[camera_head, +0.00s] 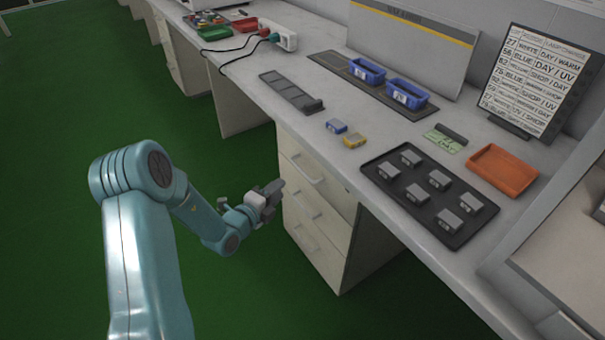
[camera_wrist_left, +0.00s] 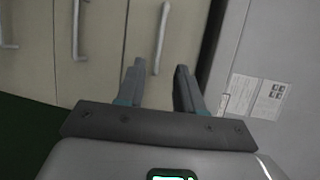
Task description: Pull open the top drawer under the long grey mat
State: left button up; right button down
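The drawer unit under the bench has a stack of three shut cream drawers; the top drawer (camera_head: 318,183) has a pale bar handle (camera_head: 307,170). A dark grey strip mat (camera_head: 290,92) lies on the bench above and left of the unit; a longer grey mat (camera_head: 335,64) lies further back, under two blue bins. My left gripper (camera_head: 279,188) is in front of the drawers, near top-handle height. In the left wrist view my left gripper (camera_wrist_left: 160,82) is open and empty; a handle (camera_wrist_left: 161,38) shows ahead between its fingertips, apparently not gripped. My right gripper is not in view.
Green floor (camera_head: 215,295) before the drawers is clear.

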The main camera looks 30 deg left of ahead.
pick_arm(q)
jog(key=w+f+b, duration=0.2)
jog(key=w, duration=0.9)
jog(key=shift+w, duration=0.1)
grip_shut()
dwell(1.0)
